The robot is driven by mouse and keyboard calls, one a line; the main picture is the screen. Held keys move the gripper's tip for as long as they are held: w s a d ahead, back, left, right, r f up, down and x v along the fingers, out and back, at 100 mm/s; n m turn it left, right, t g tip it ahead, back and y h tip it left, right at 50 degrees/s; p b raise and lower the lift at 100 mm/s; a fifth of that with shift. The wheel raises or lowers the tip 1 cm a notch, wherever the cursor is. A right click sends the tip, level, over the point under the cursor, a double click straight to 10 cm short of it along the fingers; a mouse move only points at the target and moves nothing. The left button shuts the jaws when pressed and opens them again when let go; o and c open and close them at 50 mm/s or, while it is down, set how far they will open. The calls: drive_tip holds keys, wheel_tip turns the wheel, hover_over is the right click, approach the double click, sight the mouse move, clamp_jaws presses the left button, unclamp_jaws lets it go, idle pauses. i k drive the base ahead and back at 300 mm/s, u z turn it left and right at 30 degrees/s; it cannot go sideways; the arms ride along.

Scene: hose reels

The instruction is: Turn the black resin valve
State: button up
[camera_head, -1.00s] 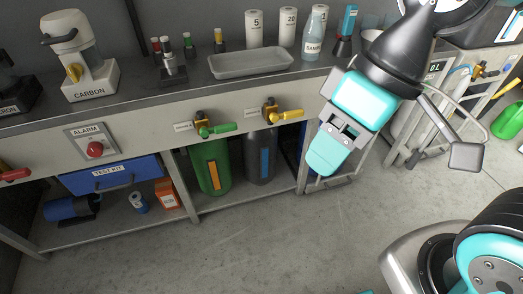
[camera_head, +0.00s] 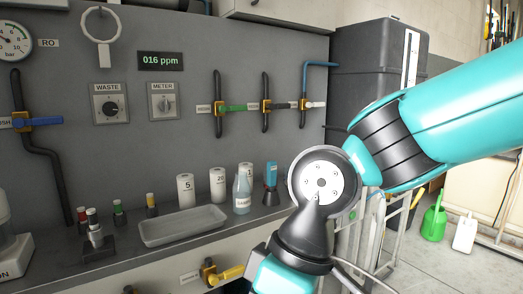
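A valve with a black handle (camera_head: 280,106) sits on the grey back panel, the middle one of three valves on dark vertical pipes. I take it as the black resin valve; its small label is too small to read. Its handle points sideways to the right. My arm's wrist (camera_head: 322,183) hangs to the right of and below it, well apart from it. The fingers of my gripper are cut off below the bottom edge, so their opening is hidden.
A green-handled valve (camera_head: 236,107) is left of it and a white-handled valve (camera_head: 316,104) right of it. A tray (camera_head: 183,225), bottles (camera_head: 242,194) and white containers (camera_head: 186,189) stand on the counter below. A yellow-handled valve (camera_head: 226,275) is on the counter front.

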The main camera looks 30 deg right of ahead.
sight(270, 106)
drive_tip(key=z, duration=1.45)
drive_tip(key=i, duration=1.1)
drive_tip(key=u, duration=1.55)
